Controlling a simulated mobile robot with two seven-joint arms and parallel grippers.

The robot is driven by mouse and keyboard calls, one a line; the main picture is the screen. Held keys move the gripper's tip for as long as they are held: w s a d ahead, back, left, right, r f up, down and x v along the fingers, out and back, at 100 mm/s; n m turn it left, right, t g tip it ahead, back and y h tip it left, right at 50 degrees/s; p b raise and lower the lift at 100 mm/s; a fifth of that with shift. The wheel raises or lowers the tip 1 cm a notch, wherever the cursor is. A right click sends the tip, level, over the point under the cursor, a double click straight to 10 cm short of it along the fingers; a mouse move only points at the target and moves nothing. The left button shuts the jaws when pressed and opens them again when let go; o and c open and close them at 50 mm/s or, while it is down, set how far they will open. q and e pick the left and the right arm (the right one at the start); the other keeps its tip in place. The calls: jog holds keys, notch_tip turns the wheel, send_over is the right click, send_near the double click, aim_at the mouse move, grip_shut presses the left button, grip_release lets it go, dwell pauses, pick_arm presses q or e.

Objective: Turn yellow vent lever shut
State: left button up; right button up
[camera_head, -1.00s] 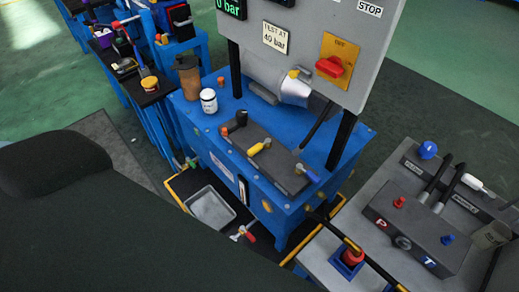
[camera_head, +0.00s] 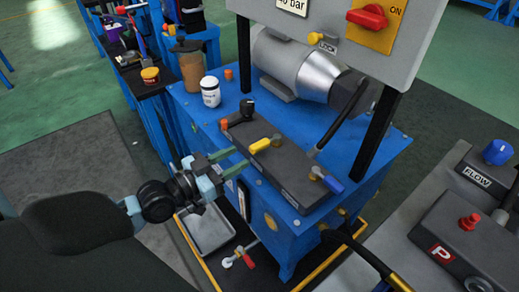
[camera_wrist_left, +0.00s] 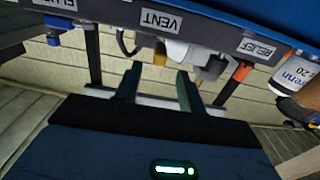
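The yellow vent lever (camera_head: 261,145) sits on the dark valve block (camera_head: 290,178) on top of the blue unit, between a black knob and a blue lever. My left gripper (camera_head: 230,162) is open and empty, just left of the lever and apart from it. In the left wrist view, the open fingers (camera_wrist_left: 159,78) point towards the yellow lever (camera_wrist_left: 160,53), which shows small near the "VENT" label (camera_wrist_left: 161,21). The lever's far part is hidden there. My right gripper is not in view.
The black knob (camera_head: 246,108) and blue lever (camera_head: 332,184) flank the yellow lever. A white canister (camera_head: 210,92) and a brown bottle (camera_head: 191,68) stand behind on the unit. A grey motor (camera_head: 295,65) and a control panel rise at the back. A tray (camera_head: 208,230) lies low in front.

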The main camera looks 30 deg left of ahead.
aim_at(250, 151)
pick_arm(q)
jog(key=shift+b+x, duration=0.3)
jog(key=shift+x, duration=3.6)
grip_shut()
